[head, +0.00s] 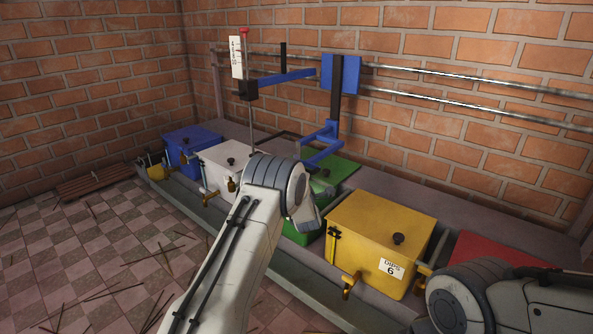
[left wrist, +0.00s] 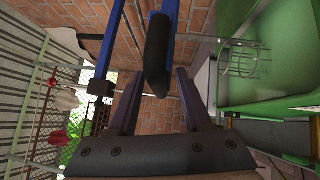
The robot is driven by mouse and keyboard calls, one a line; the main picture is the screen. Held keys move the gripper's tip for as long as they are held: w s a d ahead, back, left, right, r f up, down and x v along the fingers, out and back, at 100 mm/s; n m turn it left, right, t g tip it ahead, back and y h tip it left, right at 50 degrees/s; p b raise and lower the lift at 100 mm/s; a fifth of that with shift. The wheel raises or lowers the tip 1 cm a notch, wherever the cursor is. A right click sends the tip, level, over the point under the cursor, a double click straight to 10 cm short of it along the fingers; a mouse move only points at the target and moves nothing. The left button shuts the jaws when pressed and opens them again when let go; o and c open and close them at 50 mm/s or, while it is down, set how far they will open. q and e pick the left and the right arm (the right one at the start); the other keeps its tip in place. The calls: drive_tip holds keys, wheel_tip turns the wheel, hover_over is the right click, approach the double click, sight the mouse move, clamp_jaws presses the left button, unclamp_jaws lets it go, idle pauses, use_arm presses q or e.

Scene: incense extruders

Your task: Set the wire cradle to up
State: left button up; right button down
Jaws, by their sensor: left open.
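A wire cradle (left wrist: 245,62), a small basket of thin metal rods, shows against the green box (left wrist: 285,50) in the left wrist view. I cannot tell whether it is up or down. In the head view my left arm covers the front of the green box (head: 342,169), and I cannot make out the cradle there. My left gripper (left wrist: 158,82) is open. A black rounded bar (left wrist: 158,55) on a blue part appears between its fingers; I cannot tell whether they touch. The cradle lies to the right of the fingers in that view. My right gripper is out of view.
Blue (head: 192,145), white (head: 222,165) and yellow (head: 378,235) boxes stand in the row, with a red one (head: 490,253) at right. A blue frame (head: 340,72) on metal wall rails (head: 455,76) rises above the green box. Sticks lie on the checkered floor (head: 85,250).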

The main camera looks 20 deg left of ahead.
use_arm(q)
drive_tip(key=shift+b+x, duration=0.35)
drive_tip(key=shift+x, duration=0.85)
drive_tip(key=shift+r, duration=0.1)
clamp_jaws()
idle(0.5)
